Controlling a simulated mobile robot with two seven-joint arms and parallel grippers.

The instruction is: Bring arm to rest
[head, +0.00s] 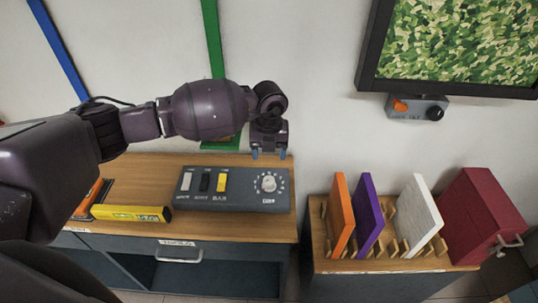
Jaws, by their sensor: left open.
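My left arm reaches in from the left across the upper part of the head view. Its gripper (269,154) hangs with the fingers pointing down, apart and with nothing between them. It appears just behind and above the right end of a grey control panel (232,201) on the wooden desk top. The panel has white, black and yellow switches and a round knob (268,183) at its right. I cannot tell the exact gap between fingers and panel. My right gripper is not in view.
A yellow level (130,213) lies left of the panel on the desk (150,172). A rack at right holds orange (341,214), purple (367,213) and white (419,215) boards. A dark red box (480,215) stands beside them. A small grey wall box (416,107) sits under the framed picture.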

